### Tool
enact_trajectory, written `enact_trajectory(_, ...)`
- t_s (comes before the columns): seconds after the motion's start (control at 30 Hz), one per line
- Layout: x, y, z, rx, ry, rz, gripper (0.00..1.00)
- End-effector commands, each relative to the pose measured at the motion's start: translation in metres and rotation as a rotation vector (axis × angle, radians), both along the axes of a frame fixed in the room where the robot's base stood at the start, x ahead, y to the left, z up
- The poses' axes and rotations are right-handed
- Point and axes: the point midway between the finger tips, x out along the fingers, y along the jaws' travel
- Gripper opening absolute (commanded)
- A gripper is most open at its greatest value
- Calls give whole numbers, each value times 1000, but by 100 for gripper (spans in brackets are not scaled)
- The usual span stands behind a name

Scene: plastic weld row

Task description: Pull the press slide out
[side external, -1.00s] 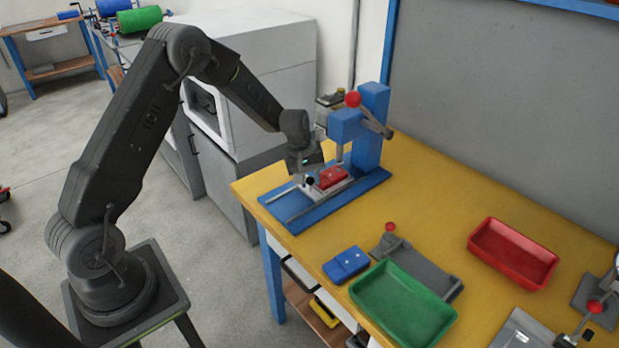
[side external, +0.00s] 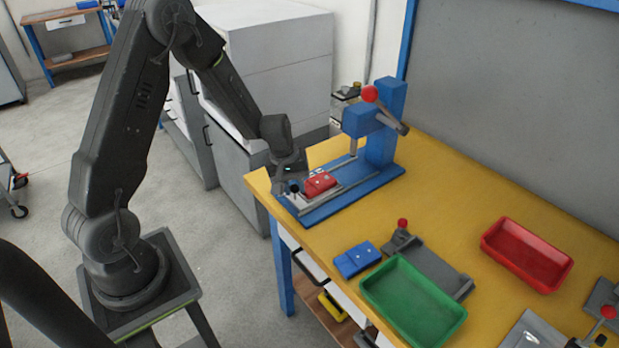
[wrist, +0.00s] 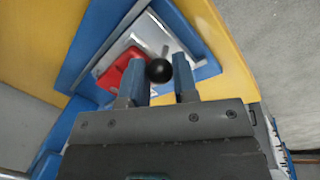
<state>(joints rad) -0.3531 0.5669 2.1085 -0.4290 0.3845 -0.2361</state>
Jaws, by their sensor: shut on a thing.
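The press slide (side external: 299,201) is a pale metal plate on rails on the blue press base (side external: 350,198). It sits at the near left end of the base, clear of the press head (side external: 361,120). A red part (side external: 320,183) lies on the slide. My gripper (wrist: 163,82) is shut on the slide's black knob (wrist: 158,70), which shows between the fingertips in the wrist view. In the side view the knob (side external: 294,188) is beside my gripper (side external: 290,180). The red part (wrist: 122,77) is partly hidden by a finger in the wrist view.
The press lever with a red ball (side external: 369,93) rises above the base. A blue part (side external: 357,260), a grey fixture (side external: 432,268), a green tray (side external: 410,300) and a red tray (side external: 526,255) stand on the yellow table (side external: 450,200). The table edge is just left of the slide.

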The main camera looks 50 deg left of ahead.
Motion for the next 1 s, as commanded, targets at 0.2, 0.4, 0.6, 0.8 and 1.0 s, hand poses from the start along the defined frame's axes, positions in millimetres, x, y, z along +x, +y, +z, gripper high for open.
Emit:
enact_trajectory(0.2,-14,0,1,1,0,1,0)
enact_trajectory(0.4,-16,0,0,-1,4,0,0)
enact_trajectory(0.6,-16,0,0,-1,6,-1,41)
enact_trajectory(0.8,-15,0,0,-1,3,0,52)
enact_trajectory(1.0,-14,0,2,1,-1,0,52)
